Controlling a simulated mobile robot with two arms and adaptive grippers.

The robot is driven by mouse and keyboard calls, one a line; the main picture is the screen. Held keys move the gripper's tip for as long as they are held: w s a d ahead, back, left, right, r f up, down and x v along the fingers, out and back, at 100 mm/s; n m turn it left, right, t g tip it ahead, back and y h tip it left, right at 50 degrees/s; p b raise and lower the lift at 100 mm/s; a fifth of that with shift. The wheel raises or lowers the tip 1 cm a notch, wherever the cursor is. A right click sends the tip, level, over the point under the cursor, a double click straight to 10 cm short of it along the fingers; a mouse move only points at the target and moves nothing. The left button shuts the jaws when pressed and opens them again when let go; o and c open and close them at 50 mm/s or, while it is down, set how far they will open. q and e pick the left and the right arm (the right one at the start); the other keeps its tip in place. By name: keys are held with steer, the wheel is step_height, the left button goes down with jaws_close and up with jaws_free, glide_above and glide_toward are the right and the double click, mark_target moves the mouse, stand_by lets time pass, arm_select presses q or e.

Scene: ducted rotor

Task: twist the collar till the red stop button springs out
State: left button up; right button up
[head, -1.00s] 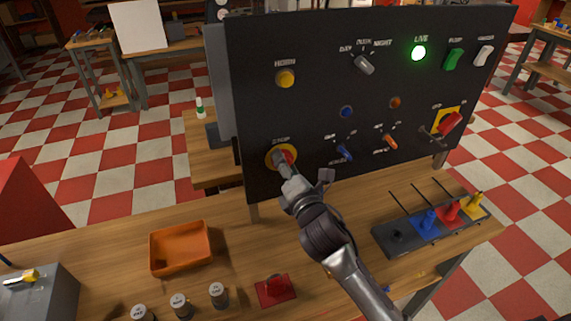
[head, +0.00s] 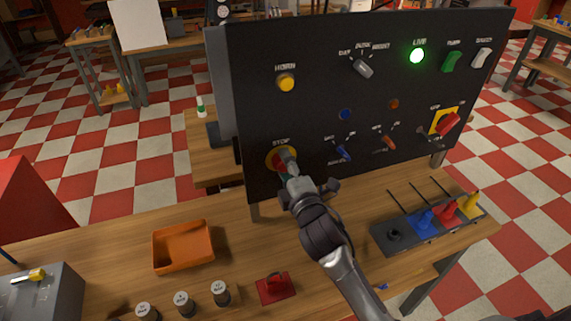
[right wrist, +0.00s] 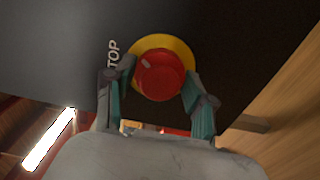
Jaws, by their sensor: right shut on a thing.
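The red stop button (right wrist: 160,75) is a round red head on a yellow ring (right wrist: 179,47), low on the left of the black panel. In the head view the button (head: 275,163) is partly covered by my right gripper (head: 287,160). In the right wrist view my right gripper (right wrist: 160,82) has one finger on each side of the red head, shut on it. The STOP label runs nearly vertical there, its first letter hidden. I cannot make out a collar separate from the red head and yellow ring. My left gripper is not in view.
The black panel (head: 310,110) also carries a yellow horn button (head: 285,83), a lit green LIVE lamp (head: 417,56) and several switches. On the bench are an orange tray (head: 183,247), a red block (head: 276,288) and a dark rack (head: 400,235) with coloured pieces.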

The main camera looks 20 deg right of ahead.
stand_by(0.3)
steer(key=o, duration=1.2)
steer(key=shift+c, duration=0.2)
steer(key=s, duration=1.2)
steer(key=shift+d, duration=0.25)
